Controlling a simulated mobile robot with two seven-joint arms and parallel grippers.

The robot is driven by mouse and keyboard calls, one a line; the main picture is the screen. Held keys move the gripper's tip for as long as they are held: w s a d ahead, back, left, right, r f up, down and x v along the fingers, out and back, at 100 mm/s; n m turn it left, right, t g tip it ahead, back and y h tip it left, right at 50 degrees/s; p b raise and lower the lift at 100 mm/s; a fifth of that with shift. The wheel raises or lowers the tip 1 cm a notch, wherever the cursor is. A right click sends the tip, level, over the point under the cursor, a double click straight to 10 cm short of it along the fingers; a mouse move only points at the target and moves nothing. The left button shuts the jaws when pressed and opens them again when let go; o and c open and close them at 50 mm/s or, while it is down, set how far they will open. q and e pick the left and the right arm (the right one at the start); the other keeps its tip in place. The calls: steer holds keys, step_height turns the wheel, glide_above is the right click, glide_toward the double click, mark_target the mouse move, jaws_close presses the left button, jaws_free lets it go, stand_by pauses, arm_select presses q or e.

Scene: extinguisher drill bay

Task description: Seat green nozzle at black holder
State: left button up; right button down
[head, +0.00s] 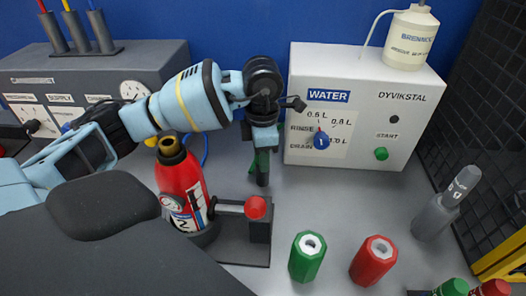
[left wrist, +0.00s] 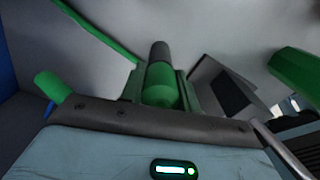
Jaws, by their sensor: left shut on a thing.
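My left gripper (head: 264,146) points down in the middle of the head view, between the red extinguisher and the white water box. It is shut on the green nozzle (head: 254,163), which shows mostly hidden behind the dark fingers. In the left wrist view the nozzle (left wrist: 161,85) is a green body with a dark grey tip, between the fingers. A grey block with a dark face (left wrist: 232,92) lies to its right, apart from it; I cannot tell whether this is the black holder. In the head view a dark post (head: 259,232) stands below the gripper. My right gripper is not in view.
The red extinguisher (head: 181,183) stands on a dark base plate (head: 240,250), with a red ball (head: 256,207) beside it. A green block (head: 307,256) and a red block (head: 373,260) stand to the right. The white water box (head: 360,105) is behind. Bench between is clear.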

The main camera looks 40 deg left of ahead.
arm_select(q)
steer(key=shift+f, duration=0.1)
stand_by(0.3)
steer(key=o, duration=1.1)
steer(key=shift+r, duration=3.95)
